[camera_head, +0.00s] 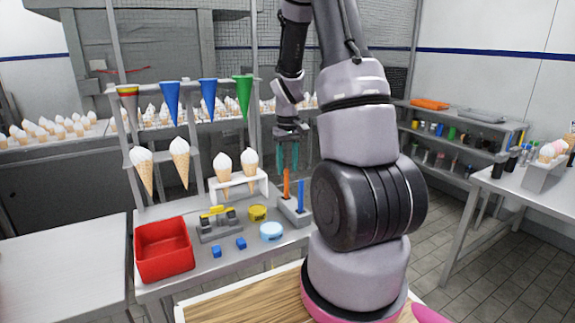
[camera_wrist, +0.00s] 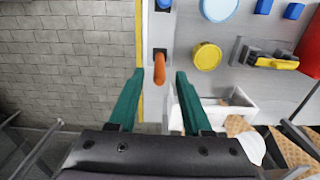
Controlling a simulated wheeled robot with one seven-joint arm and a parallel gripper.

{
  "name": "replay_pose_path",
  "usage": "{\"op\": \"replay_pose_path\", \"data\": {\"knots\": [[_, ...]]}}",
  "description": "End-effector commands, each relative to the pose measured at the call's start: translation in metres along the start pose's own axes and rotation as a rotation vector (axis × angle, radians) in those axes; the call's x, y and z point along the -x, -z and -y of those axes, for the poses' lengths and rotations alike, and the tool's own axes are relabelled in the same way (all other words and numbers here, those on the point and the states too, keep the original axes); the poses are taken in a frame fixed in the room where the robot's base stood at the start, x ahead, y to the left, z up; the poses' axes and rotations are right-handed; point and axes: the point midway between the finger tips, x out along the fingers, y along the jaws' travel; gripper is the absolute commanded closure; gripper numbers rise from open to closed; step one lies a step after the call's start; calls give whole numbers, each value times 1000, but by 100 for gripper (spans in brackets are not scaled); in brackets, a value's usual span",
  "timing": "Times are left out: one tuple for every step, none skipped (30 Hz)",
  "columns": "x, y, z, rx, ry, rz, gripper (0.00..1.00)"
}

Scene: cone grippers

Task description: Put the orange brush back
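The orange brush (camera_head: 287,187) stands upright in the grey holder (camera_head: 303,218), beside a blue brush (camera_head: 301,195). In the wrist view the orange brush (camera_wrist: 160,68) rises from a dark slot in the holder and shows between my fingertips. My gripper (camera_head: 288,165) points down over the orange brush, with its green fingers (camera_wrist: 159,75) spread apart on either side. The fingers do not appear to touch the brush. I cannot tell how far its top reaches between them. The brush's lower end is hidden in the holder.
A white rack with two ice cream cones (camera_head: 240,189) stands close behind and left of the holder. A yellow tin (camera_head: 257,212), a light blue tin (camera_head: 271,231), small blue blocks (camera_head: 217,252) and a red bin (camera_head: 164,250) share the table. Coloured cones hang above.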

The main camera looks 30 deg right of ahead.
Motion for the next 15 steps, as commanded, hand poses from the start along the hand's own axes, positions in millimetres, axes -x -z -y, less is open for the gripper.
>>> {"op": "replay_pose_path", "data": {"knots": [[0, 0, 0, 0, 0, 0, 51], [0, 0, 0, 0, 0, 0, 51], [1, 0, 0, 0, 0, 0, 51], [2, 0, 0, 0, 0, -1, 51], [4, 0, 0, 0, 0, -1, 51], [8, 1, 0, 0, 0, -3, 51], [12, 1, 0, 0, 0, -4, 51], [17, 1, 0, 0, 0, -4, 51], [24, 1, 0, 0, -1, -5, 51], [30, 1, 0, 0, -1, -5, 51], [36, 1, 0, 0, -1, -6, 51], [45, 1, 0, 1, -1, -6, 51], [53, 2, 0, 1, -1, -7, 51], [59, 1, 0, 0, -1, -6, 51], [68, 1, 0, 0, -1, -6, 51]]}}
